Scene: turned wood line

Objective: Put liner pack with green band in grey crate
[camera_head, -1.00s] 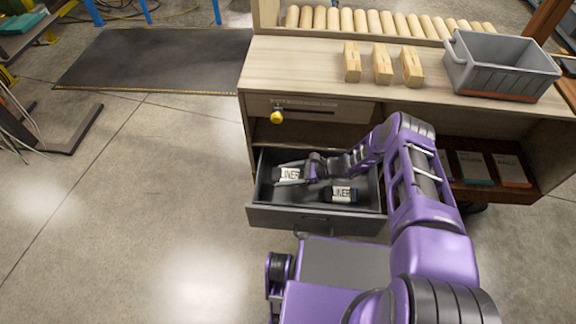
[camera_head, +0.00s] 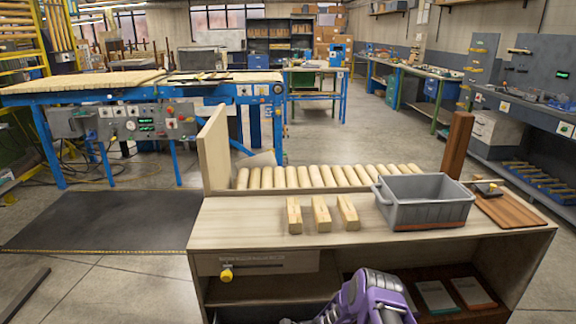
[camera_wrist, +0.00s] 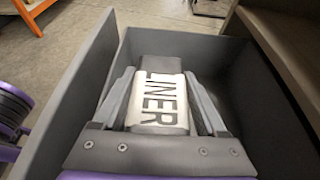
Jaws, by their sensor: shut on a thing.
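My gripper (camera_wrist: 160,82) is shut on a liner pack (camera_wrist: 160,100) inside the open grey drawer (camera_wrist: 70,90). The pack is dark with a white label reading "LINER", and a finger lies along each side. No green band shows on the visible part, so its band colour cannot be told. The grey crate (camera_head: 432,213) stands on the right part of the bench top in the head view. Its inside looks empty as far as it shows.
Several wooden blocks (camera_head: 321,214) stand left of the crate on the bench top (camera_head: 240,222). A row of rollers (camera_head: 300,177) runs behind. A brown board (camera_head: 510,207) lies right of the crate. Flat packs (camera_head: 436,297) lie on the shelf below. The bench's left part is clear.

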